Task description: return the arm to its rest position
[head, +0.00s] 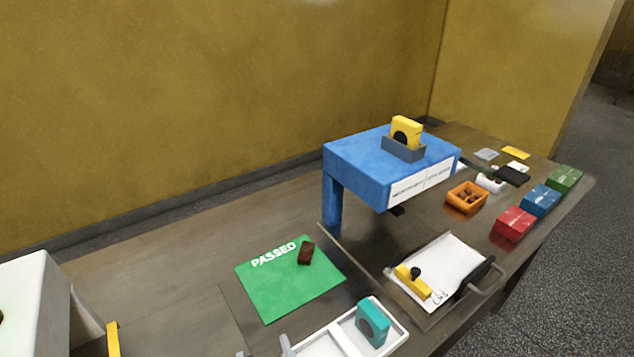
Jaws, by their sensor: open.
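Two small grey tips at the bottom edge look like the fingertips of my gripper (264,349). They are apart, with nothing seen between them, beside the left end of a white tray (337,348). The rest of my gripper and most of my arm are out of view below the picture, so the arm's pose cannot be told.
A green PASSED mat (272,293) bears a dark brown piece (306,253). A teal block (372,324) stands in the tray. A blue stand (350,153), clipboard (447,257), orange bin (466,197) and coloured boxes (515,225) are right.

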